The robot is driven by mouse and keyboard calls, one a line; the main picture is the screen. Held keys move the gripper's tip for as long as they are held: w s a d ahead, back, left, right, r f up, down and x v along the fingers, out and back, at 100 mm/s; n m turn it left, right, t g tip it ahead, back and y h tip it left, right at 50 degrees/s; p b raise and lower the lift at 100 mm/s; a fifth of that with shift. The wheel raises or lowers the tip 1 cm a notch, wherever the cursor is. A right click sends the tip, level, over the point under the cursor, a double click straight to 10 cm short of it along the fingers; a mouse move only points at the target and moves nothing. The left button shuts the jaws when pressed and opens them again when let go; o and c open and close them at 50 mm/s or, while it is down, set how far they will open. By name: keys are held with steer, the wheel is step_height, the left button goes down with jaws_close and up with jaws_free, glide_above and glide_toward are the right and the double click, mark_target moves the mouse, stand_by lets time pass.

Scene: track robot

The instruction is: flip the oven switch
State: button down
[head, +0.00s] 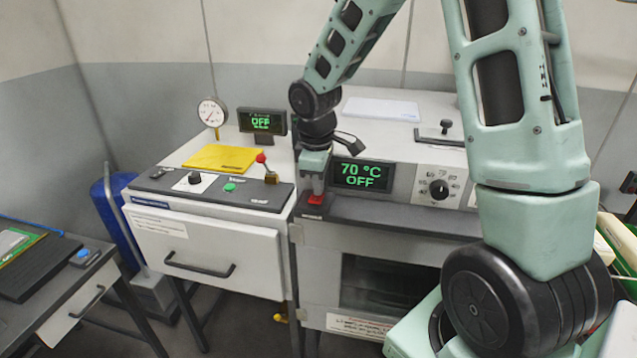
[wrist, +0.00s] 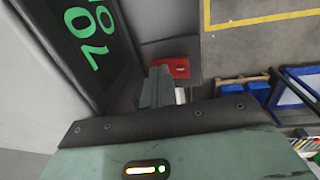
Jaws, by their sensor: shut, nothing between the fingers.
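The oven (head: 400,212) stands at the centre right in the head view, with a display (head: 362,175) reading "70 °C OFF" in green. A red switch (head: 316,199) sits at the left end of its front panel. It also shows in the wrist view (wrist: 177,68), just beyond the fingertips. My gripper (head: 314,190) is shut and empty, pointing down right at the switch. In the wrist view my gripper (wrist: 160,85) partly covers the area around the switch. I cannot tell whether the fingertips touch it.
Left of the oven is a unit with a drawer (head: 208,255), a red-knobbed lever (head: 262,160), a yellow sheet (head: 222,158) and a second display (head: 262,122) reading OFF. A round dial (head: 439,190) is on the oven panel. A side table (head: 60,290) stands at the left.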

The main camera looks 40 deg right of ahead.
mark_target(316, 199)
steer(key=shift+s+a+f, duration=0.1)
steer(key=shift+s+a, duration=0.1)
steer(key=shift+s+a, duration=0.3)
steer(key=shift+a, duration=0.2)
steer(key=shift+r, duration=0.2)
steer(key=shift+w+r+p, duration=0.1)
steer(key=shift+r+p, duration=0.5)
steer(key=shift+p, duration=0.05)
steer(key=r+p, duration=0.3)
steer(key=shift+s+a+r, duration=0.15)
steer(key=shift+s+r, duration=0.05)
step_height(316, 199, up, 9)
steer(key=b, duration=0.3)
steer(key=shift+s+a+b, duration=0.3)
steer(key=shift+s+a, duration=0.1)
steer(key=shift+a, duration=0.05)
steer(key=shift+r, duration=0.1)
